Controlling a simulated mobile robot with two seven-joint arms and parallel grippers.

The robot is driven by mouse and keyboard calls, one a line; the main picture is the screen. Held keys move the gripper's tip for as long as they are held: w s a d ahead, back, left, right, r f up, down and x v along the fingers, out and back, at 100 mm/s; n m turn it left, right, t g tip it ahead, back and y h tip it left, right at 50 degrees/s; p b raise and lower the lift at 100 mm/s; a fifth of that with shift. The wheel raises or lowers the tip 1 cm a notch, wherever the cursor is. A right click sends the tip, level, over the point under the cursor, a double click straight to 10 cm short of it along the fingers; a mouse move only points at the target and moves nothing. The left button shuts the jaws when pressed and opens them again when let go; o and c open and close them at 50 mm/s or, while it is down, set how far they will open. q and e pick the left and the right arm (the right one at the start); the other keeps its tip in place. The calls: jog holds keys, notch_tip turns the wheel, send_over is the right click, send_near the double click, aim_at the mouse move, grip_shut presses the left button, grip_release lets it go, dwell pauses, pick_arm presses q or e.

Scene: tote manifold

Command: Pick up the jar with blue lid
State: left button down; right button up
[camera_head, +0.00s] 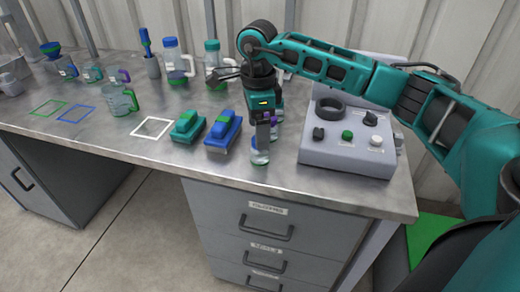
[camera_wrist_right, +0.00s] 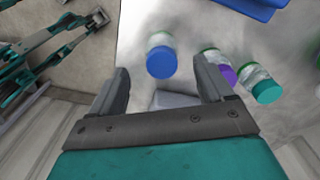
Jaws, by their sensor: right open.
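The jar with the blue lid (camera_wrist_right: 162,62) stands upright in the right wrist view, ahead of the gap between my right fingertips. In the right wrist view the open fingers (camera_wrist_right: 159,72) lie either side of the jar's line, with no visible contact. My left gripper is not seen in the head view.
A purple-lidded jar (camera_wrist_right: 228,75) and a teal-lidded jar (camera_wrist_right: 266,91) stand close by, to the right in the wrist view. A grey control box (camera_head: 345,155) stands to the right, and a blue stapler-like block (camera_head: 223,130) to the left. The metal table (camera_head: 105,125) has free room further left.

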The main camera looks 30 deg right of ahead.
jog(key=shift+d+f, duration=0.2)
jog(key=shift+f, duration=3.35)
jog(key=shift+c, duration=0.5)
jog(key=c, duration=1)
